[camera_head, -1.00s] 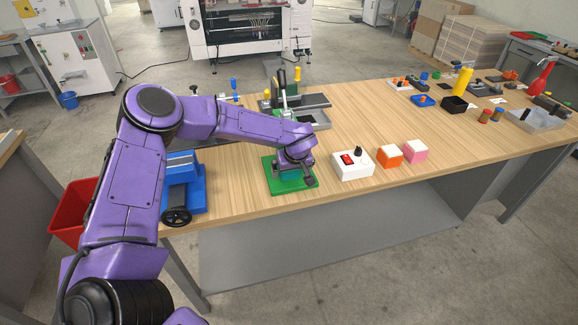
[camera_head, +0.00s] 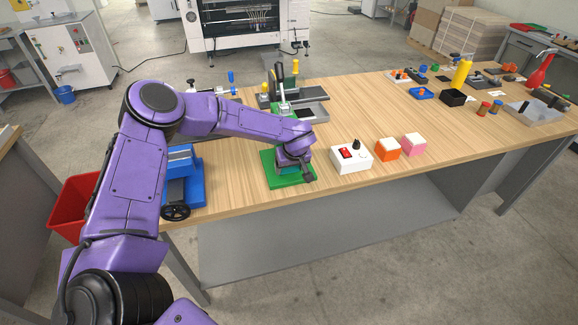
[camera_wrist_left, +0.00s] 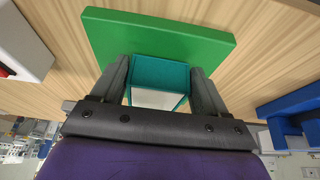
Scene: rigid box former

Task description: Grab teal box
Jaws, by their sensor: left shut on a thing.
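The teal box (camera_wrist_left: 159,73) shows in the left wrist view between the two fingers of my left gripper (camera_wrist_left: 161,88), which is shut on it. One side of the box looks white. The green base plate (camera_wrist_left: 150,33) lies beyond the box on the table. In the head view my left gripper (camera_head: 292,172) is low over the green plate (camera_head: 272,176), and the box is mostly hidden by the gripper there. I cannot tell whether the box touches the plate. My right gripper is not in view.
A white control box (camera_head: 351,158) stands right of the green plate, with an orange block (camera_head: 387,150) and a pink block (camera_head: 414,144) beyond it. A blue device (camera_head: 186,192) stands to the left. The table middle (camera_head: 365,110) is mostly clear.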

